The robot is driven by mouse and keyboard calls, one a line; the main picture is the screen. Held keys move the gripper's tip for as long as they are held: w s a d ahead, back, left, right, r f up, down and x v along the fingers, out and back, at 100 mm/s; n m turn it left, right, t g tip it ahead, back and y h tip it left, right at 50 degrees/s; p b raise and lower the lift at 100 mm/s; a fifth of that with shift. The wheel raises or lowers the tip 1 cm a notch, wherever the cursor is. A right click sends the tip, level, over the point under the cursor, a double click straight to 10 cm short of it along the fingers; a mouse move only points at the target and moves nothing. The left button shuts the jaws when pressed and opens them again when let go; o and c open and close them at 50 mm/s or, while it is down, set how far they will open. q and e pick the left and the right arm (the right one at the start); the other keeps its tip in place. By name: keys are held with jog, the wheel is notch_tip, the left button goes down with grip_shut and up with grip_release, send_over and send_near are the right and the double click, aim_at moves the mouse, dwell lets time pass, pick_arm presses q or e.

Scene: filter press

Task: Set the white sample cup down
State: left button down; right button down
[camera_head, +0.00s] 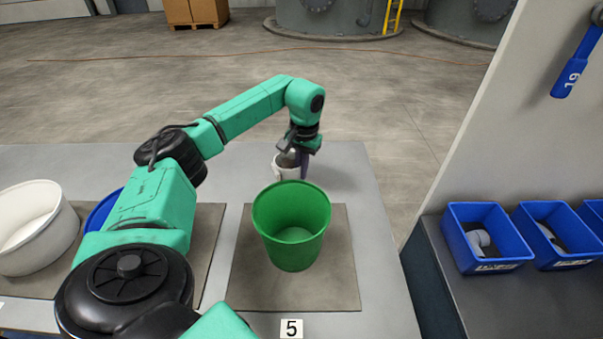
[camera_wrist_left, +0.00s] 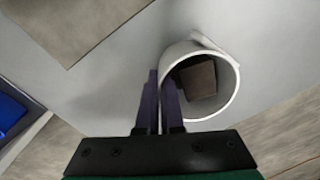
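The white sample cup (camera_head: 281,171) is at the back of the grey table, behind the green bucket (camera_head: 292,235). My left gripper (camera_head: 299,160) is at the cup's right side. In the left wrist view the cup (camera_wrist_left: 233,90) has a brown block (camera_wrist_left: 197,80) inside. There the two purple fingers (camera_wrist_left: 162,98) are close together at the cup's rim, one on each side of its wall, shut on it. The cup looks upright, at or just above the table; I cannot tell whether its base touches. My right gripper is not in view.
The green bucket stands on a brown mat (camera_head: 335,285) marked 5. A white tub (camera_head: 35,225) and a partly hidden blue container (camera_head: 103,210) are at the left. Blue bins (camera_head: 487,238) stand on a separate surface at the right. Table (camera_head: 345,165) right of the cup is bare.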

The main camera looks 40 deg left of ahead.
pick_arm(q)
jog(key=shift+f, duration=0.65)
jog(key=c, duration=1.1)
grip_release()
jog(key=shift+f, duration=0.1)
jog(key=shift+o, duration=0.2)
notch_tip(320, 180, up, 12)
jog(key=shift+d, duration=0.3)
